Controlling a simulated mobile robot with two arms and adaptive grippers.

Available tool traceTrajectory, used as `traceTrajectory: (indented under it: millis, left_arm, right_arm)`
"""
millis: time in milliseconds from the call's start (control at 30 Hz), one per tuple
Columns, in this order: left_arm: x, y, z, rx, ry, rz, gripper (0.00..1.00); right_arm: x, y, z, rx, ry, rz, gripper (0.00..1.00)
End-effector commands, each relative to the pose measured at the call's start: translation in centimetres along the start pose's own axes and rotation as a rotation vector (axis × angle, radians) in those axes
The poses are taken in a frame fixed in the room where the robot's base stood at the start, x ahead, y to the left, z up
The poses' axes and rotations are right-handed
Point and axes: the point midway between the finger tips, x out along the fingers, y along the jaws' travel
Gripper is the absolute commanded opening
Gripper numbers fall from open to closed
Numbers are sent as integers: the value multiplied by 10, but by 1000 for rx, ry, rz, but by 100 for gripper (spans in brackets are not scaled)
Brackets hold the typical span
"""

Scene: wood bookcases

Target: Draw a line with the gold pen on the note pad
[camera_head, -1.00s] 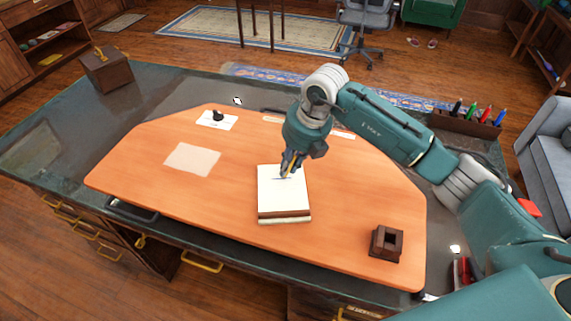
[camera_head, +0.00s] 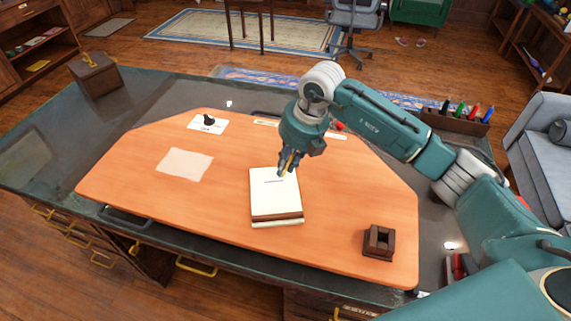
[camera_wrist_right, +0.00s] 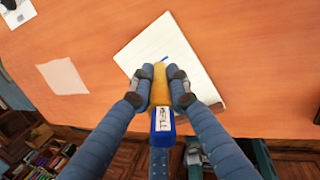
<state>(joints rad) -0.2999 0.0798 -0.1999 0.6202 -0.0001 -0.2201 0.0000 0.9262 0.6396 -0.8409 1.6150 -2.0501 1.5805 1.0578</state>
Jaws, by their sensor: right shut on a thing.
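The note pad (camera_head: 276,200) is a white-topped block with a dark side, lying on the orange desk top. A short blue line (camera_head: 273,181) shows on its upper part in the head view. My right gripper (camera_head: 286,170) is over the pad's upper edge, shut on the gold pen (camera_wrist_right: 160,85). In the right wrist view the pen is gold with a blue labelled end, held between both fingers. The pad (camera_wrist_right: 150,45) and a blue mark (camera_wrist_right: 164,58) lie beyond it. Whether the tip touches the paper is hidden. My left gripper is not in view.
A dark wooden holder (camera_head: 379,244) stands at the desk's right front. A pale paper sheet (camera_head: 185,164) lies left of the pad. A small card with a black object (camera_head: 208,123) is behind it. A rack of pens (camera_head: 455,122) stands at the back right.

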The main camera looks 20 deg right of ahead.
Motion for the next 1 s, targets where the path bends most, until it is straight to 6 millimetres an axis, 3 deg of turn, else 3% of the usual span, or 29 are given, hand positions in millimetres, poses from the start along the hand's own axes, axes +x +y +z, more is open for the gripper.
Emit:
traceTrajectory:
  millis: [733, 1000]
  left_arm:
    - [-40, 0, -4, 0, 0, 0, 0]
    - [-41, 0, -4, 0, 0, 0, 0]
  right_arm:
    - [-62, 16, 8, 0, -2, 0, 0]
    - [-66, 18, 8, 0, -1, 0, 0]
